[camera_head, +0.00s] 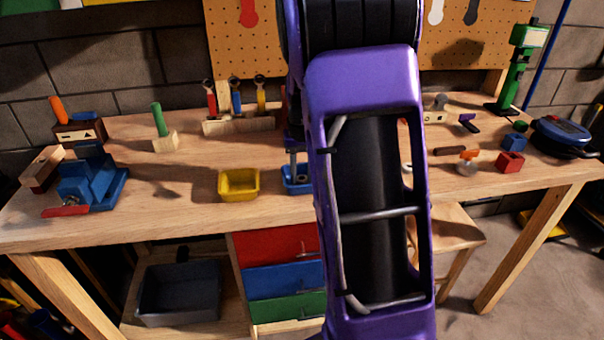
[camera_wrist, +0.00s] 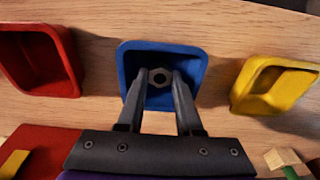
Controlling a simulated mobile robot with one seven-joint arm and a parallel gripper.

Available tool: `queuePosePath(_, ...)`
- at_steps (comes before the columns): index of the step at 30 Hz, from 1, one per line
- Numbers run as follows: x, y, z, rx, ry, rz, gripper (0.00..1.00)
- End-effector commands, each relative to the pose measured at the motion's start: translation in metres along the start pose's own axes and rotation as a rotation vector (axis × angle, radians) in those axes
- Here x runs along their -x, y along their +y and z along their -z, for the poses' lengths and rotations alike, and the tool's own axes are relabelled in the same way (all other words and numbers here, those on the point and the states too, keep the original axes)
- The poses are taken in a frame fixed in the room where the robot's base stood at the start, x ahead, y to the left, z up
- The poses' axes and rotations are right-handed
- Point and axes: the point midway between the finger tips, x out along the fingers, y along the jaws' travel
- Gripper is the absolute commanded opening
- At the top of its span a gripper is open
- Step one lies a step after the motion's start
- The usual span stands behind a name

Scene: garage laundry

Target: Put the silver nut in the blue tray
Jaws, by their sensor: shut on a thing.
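The silver nut (camera_wrist: 153,80), six-sided with a dark round hole, shows between my fingertips in the wrist view. My gripper (camera_wrist: 159,76) is shut on it. The fingertips and the nut appear over or inside the blue tray (camera_wrist: 198,66); their exact height above its floor cannot be told. In the head view the blue tray (camera_head: 286,186) is partly hidden behind my purple arm, with the end of my gripper (camera_head: 295,172) at it.
A yellow tray (camera_wrist: 282,84) is right of the blue one and a red tray (camera_wrist: 48,62) left in the wrist view. In the head view, the yellow tray (camera_head: 239,186) is left of my arm. A blue vise (camera_head: 90,185) stands far left on the workbench (camera_head: 190,215).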

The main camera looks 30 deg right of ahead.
Motion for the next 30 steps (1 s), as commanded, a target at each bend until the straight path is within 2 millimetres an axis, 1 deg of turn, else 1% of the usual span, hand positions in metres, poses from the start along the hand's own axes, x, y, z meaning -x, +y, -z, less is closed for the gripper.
queuePosePath(6,-0.004,0.0,0.0,0.0,0.0,0.0,0.0)
queuePosePath(7,-0.003,0.0,0.0,0.0,0.0,0.0,0.38)
queuePosePath(9,-0.003,0.0,0.0,0.0,0.0,0.0,0.47)
queuePosePath(17,-0.002,0.0,0.0,0.0,0.0,0.0,0.47)
queuePosePath(20,0.004,0.0,0.001,0.0,0.002,0.0,0.47)
queuePosePath(23,0.017,0.0,0.001,0.0,0.004,0.001,0.47)
queuePosePath(30,0.07,0.0,0.001,0.0,0.005,0.0,0.47)
